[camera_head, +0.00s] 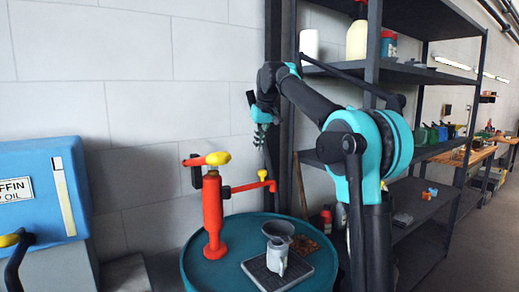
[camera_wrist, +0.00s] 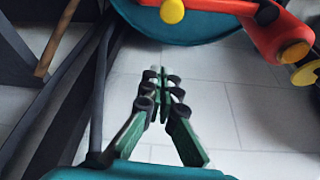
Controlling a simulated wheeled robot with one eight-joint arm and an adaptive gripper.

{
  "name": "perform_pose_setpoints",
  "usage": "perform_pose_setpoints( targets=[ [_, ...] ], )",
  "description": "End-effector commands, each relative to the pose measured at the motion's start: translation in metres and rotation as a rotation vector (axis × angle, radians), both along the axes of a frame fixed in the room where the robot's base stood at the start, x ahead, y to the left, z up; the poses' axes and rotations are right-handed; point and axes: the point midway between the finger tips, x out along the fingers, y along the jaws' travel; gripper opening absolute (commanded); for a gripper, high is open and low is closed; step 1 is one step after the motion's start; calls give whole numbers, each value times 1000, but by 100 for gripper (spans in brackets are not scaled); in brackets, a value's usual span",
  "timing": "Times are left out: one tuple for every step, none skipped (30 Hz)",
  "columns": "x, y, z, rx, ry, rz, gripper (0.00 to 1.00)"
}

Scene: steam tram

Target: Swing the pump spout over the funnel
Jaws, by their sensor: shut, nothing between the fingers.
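The red pump (camera_head: 213,215) stands upright on a teal drum. A lower red arm, seemingly the spout (camera_head: 246,186), reaches right from it and carries a yellow knob (camera_head: 262,174). A grey funnel (camera_head: 277,228) sits on a grey jug (camera_head: 277,256) to the lower right; the spout's end appears higher and slightly left of it, but depth is unclear. My gripper (camera_head: 268,152) is above and behind the spout, pointing down, apart from it. In the wrist view my gripper (camera_wrist: 162,78) is shut and empty; the spout's knob (camera_wrist: 172,10) shows at the top.
The teal drum (camera_head: 205,270) bears a black tray (camera_head: 298,270) and a brown heap (camera_head: 304,246). A blue box (camera_head: 40,190) stands left. Dark shelving (camera_head: 415,150) rises at right. A pale block wall (camera_head: 130,120) stands behind. The pump's upper lever has a yellow end (camera_head: 218,158).

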Motion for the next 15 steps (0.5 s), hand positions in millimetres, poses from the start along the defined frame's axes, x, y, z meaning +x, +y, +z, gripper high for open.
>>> perform_pose_setpoints(
  targets=[
    [3,1,-9,0,0,0,0],
    [5,2,-14,0,0,0,0],
    [7,4,-22,0,0,0,0],
    [9,4,-27,0,0,0,0],
    [11,5,-33,0,0,0,0],
    [13,6,-41,0,0,0,0],
    [15,7,-46,0,0,0,0],
    [17,8,-52,0,0,0,0],
    [19,9,-59,0,0,0,0],
    [21,10,-65,0,0,0,0],
    [23,11,-70,0,0,0,0],
    [25,12,-77,0,0,0,0],
    [18,9,-75,0,0,-1,0],
    [14,7,-75,0,0,-1,0],
    [9,4,-76,0,0,0,0]
  ],
)
